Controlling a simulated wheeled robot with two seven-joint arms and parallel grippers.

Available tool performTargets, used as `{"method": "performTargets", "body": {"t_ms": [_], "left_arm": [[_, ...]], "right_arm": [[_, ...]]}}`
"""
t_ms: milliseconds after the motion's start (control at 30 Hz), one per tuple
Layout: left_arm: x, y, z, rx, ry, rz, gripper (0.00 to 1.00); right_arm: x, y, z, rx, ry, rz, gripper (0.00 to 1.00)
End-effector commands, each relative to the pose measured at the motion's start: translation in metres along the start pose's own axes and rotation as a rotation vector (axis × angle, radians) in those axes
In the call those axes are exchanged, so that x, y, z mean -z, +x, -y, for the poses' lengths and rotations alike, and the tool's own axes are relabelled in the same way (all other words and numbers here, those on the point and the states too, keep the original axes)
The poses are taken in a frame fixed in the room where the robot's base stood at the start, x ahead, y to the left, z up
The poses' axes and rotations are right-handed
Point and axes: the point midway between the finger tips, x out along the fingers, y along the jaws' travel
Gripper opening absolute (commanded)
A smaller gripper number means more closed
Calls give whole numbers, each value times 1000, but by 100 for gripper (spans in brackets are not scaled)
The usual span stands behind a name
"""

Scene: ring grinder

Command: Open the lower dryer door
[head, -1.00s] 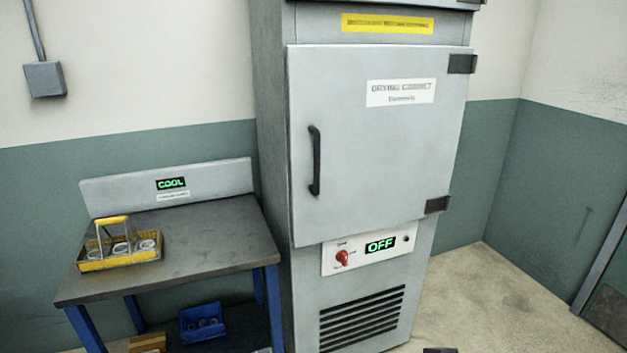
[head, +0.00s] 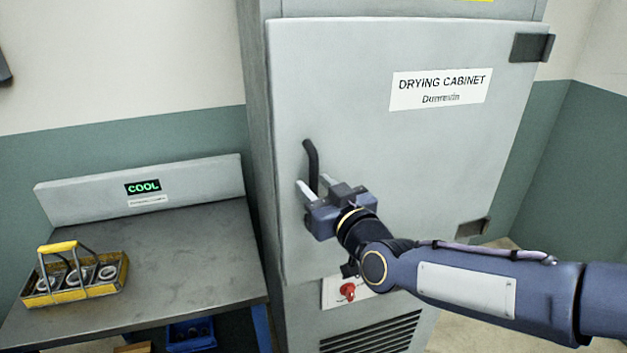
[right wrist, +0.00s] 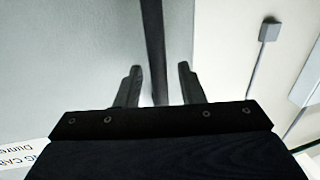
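The grey drying cabinet door (head: 370,170) fills the middle of the head view and looks shut, with hinges on its right side. Its black vertical handle (head: 311,158) is near the left edge. My right gripper (head: 315,186) is at the handle's lower part, hiding it there. In the right wrist view, the dark handle bar (right wrist: 153,45) runs between the two fingers of my right gripper (right wrist: 159,78). Gaps show on both sides, so the gripper is open around the handle. My left gripper is not in view.
A metal table (head: 190,255) stands left of the cabinet, with a yellow carrier of rings (head: 75,285) on it. A blue bin (head: 190,335) is below. A red knob (head: 347,291) is under the door. Floor shows at right.

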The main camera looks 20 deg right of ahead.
Motion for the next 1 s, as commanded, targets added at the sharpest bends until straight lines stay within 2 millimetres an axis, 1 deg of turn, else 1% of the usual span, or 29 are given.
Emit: {"method": "performTargets", "body": {"t_ms": [33, 167, 433, 467, 700, 733, 1000], "left_arm": [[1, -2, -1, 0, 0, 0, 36], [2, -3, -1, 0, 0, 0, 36], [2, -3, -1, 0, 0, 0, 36], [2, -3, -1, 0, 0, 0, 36], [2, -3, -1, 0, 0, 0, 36], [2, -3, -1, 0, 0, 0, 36], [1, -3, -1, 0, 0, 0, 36]], "right_arm": [[1, 6, 0, 0, 0, 1, 35], [0, 15, 0, -1, 0, 0, 35], [0, 16, 0, -1, 1, 0, 35], [0, 16, 0, -1, 1, 0, 34], [0, 16, 0, -1, 1, 0, 3], [0, 16, 0, -1, 1, 0, 0], [0, 16, 0, -1, 1, 0, 0]]}}
